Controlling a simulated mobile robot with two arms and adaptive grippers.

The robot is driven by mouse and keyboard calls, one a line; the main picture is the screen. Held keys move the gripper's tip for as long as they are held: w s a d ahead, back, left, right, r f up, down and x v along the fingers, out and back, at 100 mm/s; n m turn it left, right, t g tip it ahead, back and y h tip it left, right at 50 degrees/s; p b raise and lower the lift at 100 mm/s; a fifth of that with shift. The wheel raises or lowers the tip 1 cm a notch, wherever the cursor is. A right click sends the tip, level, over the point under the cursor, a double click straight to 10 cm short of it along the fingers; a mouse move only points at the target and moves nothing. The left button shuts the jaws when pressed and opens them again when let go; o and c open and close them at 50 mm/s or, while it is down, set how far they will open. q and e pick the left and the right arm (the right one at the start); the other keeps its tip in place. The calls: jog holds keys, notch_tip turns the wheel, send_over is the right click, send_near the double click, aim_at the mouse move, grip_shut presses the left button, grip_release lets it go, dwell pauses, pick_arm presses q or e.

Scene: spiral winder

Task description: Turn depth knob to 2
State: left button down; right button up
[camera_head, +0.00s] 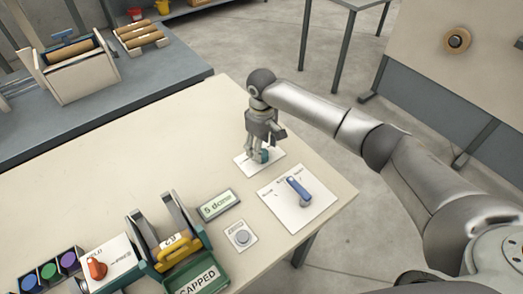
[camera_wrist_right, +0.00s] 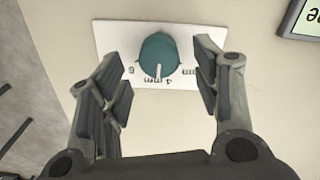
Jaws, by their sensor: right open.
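The depth knob is a round teal knob (camera_wrist_right: 159,52) with a white pointer line, on a white plate (camera_wrist_right: 112,38) marked in mm. In the right wrist view its pointer is toward the near side, close to the mark that reads like 4 mm. In the head view the knob (camera_head: 263,156) is partly hidden under my right gripper (camera_head: 259,154). My right gripper is open. In the wrist view its fingers (camera_wrist_right: 160,82) stand on either side of the knob, with gaps between them and it. My left gripper is not in view.
Beside the knob plate stands a blue lever (camera_head: 298,189) on a white panel. Nearer are a green display (camera_head: 219,205), a grey button (camera_head: 242,237), a yellow-and-green device (camera_head: 178,250) and a red knob (camera_head: 96,267). The table's right edge is close.

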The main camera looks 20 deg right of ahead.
notch_tip(320, 180, down, 3)
jog(key=shift+f, duration=0.3)
jog(key=shift+c, duration=1)
jog(key=c, duration=0.8)
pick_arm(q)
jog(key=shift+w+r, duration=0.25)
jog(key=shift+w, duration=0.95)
pick_arm(e)
jog(key=shift+c, duration=0.2)
